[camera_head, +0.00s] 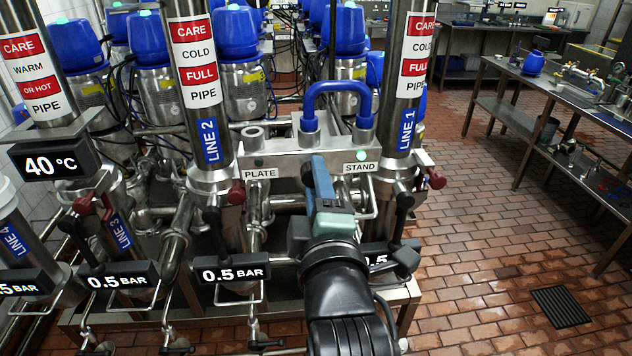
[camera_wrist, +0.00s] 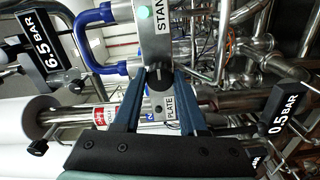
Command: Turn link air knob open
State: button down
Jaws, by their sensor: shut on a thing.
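The link air knob (camera_wrist: 160,79) is a small black knob with a light mark, on the front of a steel block (camera_head: 285,141) between the PLATE label (camera_head: 260,173) and the STAND label (camera_head: 359,167). My gripper (camera_head: 318,165) reaches up to this face from the front and hides the knob in the head view. In the wrist view, the two blue fingers of my gripper (camera_wrist: 160,84) taper in on either side of the knob and are shut on it. The fingers partly cover the knob's sides.
A blue U-shaped hose (camera_head: 338,90) stands on top of the block, and a green light (camera_head: 361,155) glows above STAND. LINE 2 pipe (camera_head: 208,140) and LINE 1 pipe (camera_head: 405,135) rise close on both sides. Red-handled valves (camera_head: 236,194) and pressure displays (camera_head: 232,273) crowd the area.

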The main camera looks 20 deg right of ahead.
jog(key=c, duration=0.5)
grip_release()
jog(key=shift+o, duration=0.2)
jog(key=shift+f, duration=0.15)
